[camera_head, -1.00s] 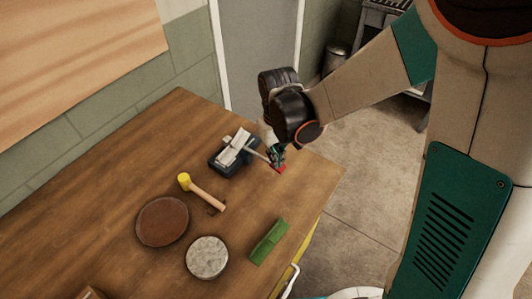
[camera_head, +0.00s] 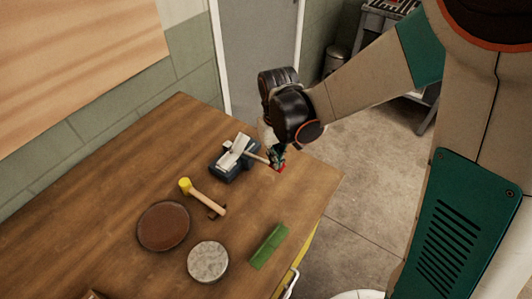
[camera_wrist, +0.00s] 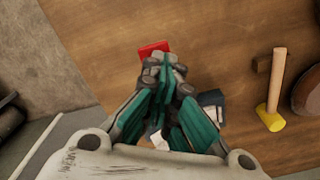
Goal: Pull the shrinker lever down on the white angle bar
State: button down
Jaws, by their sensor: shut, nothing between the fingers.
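The shrinker (camera_head: 226,172) is a dark blue-grey tool on the wooden bench, with the white angle bar (camera_head: 235,150) lying in its top. Its pale lever (camera_head: 256,157) reaches right from the tool to a red end (camera_head: 280,168) low over the bench. My gripper (camera_head: 276,158) is shut at the lever's red end, with nothing seen between the fingers. In the wrist view my gripper (camera_wrist: 165,75) covers most of the lever; the red end (camera_wrist: 154,48) shows just past the fingertips. Whether the fingers touch the lever is hidden.
A yellow-headed mallet (camera_head: 203,196), a brown round pad (camera_head: 163,226), a grey round disc (camera_head: 208,262) and a green block (camera_head: 268,246) lie on the bench (camera_head: 120,190) nearer the front. The bench's right edge is close to my gripper.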

notch_tip(320, 180, up, 8)
jog(key=p, duration=0.5)
dwell(0.4)
dwell(0.7)
jog(key=s+d+r+m+t+b, duration=0.1)
jog(key=s+d+r+t+b, duration=0.2)
jog(key=d+r, duration=0.35)
jog(key=s+d+r+m+t+b, duration=0.1)
jog(key=s+d+m+t+b, duration=0.2)
jog(key=s+d, duration=0.4)
jog(key=s+t+b, duration=0.1)
jog(key=s, duration=0.2)
jog(key=shift+d, duration=0.4)
